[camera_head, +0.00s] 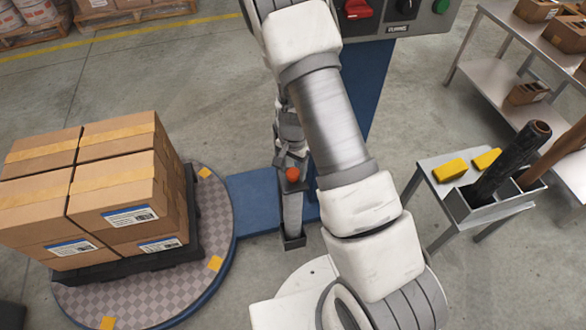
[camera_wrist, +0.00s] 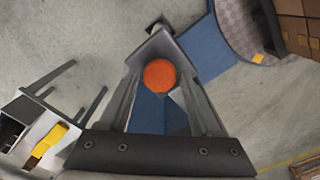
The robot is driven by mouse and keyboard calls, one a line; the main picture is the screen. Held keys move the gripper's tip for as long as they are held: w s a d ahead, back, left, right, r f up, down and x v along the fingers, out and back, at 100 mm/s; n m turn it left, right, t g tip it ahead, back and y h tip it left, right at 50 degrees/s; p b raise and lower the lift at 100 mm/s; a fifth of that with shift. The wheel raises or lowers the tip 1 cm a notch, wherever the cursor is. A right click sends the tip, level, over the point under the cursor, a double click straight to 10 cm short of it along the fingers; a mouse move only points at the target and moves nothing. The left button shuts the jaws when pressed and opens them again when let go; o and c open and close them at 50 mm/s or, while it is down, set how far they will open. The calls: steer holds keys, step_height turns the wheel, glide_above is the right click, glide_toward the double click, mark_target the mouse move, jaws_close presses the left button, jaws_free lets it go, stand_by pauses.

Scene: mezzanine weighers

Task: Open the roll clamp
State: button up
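A round orange-red knob (camera_head: 292,174) sits on top of a narrow grey upright holder (camera_head: 292,212) beside the blue machine base. I take this knob to be the roll clamp's; whether it is open or shut I cannot tell. My gripper (camera_head: 289,140) is just above the knob in the head view, partly hidden by my arm. In the wrist view, my gripper (camera_wrist: 161,85) is open, with one finger on each side of the knob (camera_wrist: 160,75). I cannot tell whether the fingertips touch it or stay above it.
Cartons (camera_head: 115,190) stand on a dark pallet on a round turntable (camera_head: 215,215) at left. A grey stand (camera_head: 440,190) with yellow pieces (camera_head: 450,169) and dark rolls (camera_head: 510,160) is at right. A control box (camera_head: 400,15) is at the top.

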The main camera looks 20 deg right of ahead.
jaws_close()
steer(key=shift+r, duration=0.15)
